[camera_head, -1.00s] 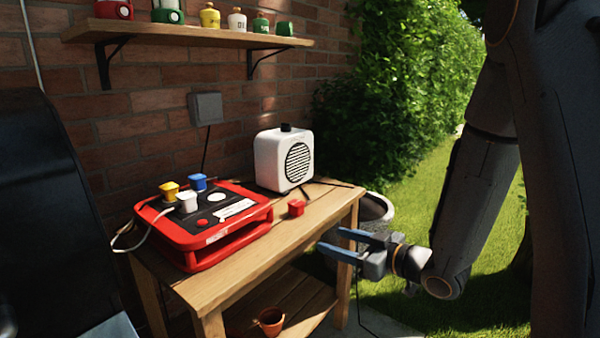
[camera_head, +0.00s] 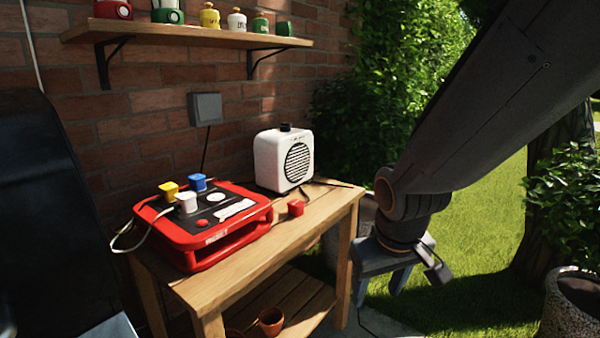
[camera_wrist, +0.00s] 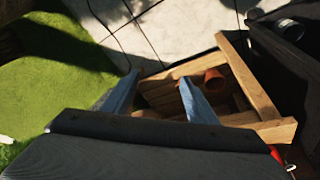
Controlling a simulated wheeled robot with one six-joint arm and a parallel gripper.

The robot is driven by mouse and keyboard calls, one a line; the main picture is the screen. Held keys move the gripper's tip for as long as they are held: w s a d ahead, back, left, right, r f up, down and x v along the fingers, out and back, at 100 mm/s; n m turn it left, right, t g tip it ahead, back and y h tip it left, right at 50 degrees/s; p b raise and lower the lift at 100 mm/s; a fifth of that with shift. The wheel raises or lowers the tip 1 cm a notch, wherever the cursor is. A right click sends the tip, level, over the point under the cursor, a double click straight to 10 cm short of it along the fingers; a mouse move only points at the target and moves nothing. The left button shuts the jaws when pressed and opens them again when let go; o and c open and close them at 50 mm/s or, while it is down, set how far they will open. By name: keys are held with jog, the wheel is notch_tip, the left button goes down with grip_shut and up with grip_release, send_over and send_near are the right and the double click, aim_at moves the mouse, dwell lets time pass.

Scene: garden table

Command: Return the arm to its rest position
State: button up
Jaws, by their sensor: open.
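My gripper (camera_head: 378,286) hangs at the right of the wooden table (camera_head: 262,255) in the head view, pointing down, beside the table's right front leg and apart from the table top. Its two blue-grey fingers are spread, with nothing between them. In the wrist view my gripper (camera_wrist: 157,95) also shows open, with the table's lower shelf and the paving behind it. My dark arm reaches in from the upper right in the head view and hides part of the lawn and hedge.
A terracotta pot (camera_head: 270,321) sits on the lower shelf. Open lawn (camera_head: 480,260) lies right; a potted bush (camera_head: 575,305) stands beyond.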

jog(key=s+a+r+m+g+p, duration=0.1)
jog(key=s+a+r+g+p, duration=0.15)
jog(key=s, duration=0.85)
jog(key=d+r+m+p, duration=0.2)
jog(key=d+r+p, duration=0.5)
jog(key=p, duration=0.4)
jog(key=shift+g+p, duration=0.3)
jog(key=shift+g, duration=0.15)
jog(key=shift+d, duration=0.1)
